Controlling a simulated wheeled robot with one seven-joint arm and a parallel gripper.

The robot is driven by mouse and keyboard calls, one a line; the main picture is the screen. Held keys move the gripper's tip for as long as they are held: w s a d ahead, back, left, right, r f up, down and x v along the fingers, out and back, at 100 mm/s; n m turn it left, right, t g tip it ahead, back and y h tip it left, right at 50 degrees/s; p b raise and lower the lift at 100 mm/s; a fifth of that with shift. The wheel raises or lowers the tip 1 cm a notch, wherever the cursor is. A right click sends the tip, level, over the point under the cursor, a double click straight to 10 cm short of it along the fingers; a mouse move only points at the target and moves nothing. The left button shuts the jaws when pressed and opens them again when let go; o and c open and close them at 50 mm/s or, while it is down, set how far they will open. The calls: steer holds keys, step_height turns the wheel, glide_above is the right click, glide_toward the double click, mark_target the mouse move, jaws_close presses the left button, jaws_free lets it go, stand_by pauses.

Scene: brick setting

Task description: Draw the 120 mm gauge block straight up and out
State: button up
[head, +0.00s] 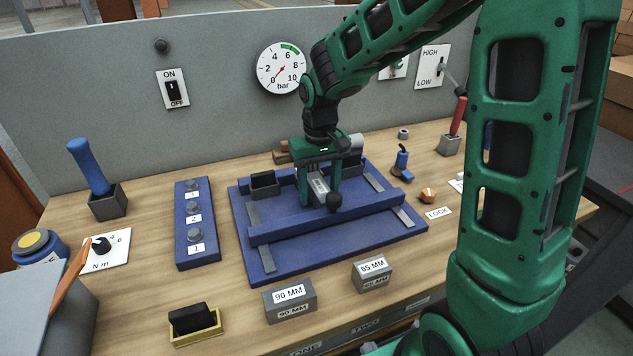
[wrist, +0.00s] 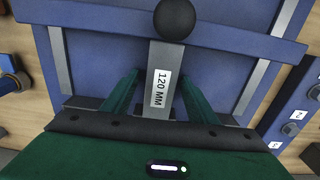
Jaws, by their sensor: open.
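The 120 mm gauge block (head: 319,187) is a grey bar with a white label, set in the blue fixture (head: 262,258) near its middle. In the wrist view the block (wrist: 163,62) reads "120 MM" and runs from the blue crossbar back towards my gripper. My gripper (head: 320,200) is open, its two green fingers pointing down on either side of the block. The wrist view shows my gripper (wrist: 160,88) with a gap between each finger and the block. A black ball knob (head: 334,202) is at the block's front end; the block's lower part is hidden.
The fixture's blue front bar (head: 285,230) crosses close to the fingers. Loose 90 MM (head: 289,300) and 65 MM (head: 372,272) blocks lie in front. A blue button strip (head: 197,225) is left; bare wood separates them.

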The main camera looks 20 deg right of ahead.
mark_target(319, 185)
jaws_close()
stand_by(0.4)
steer(key=shift+r, duration=3.5)
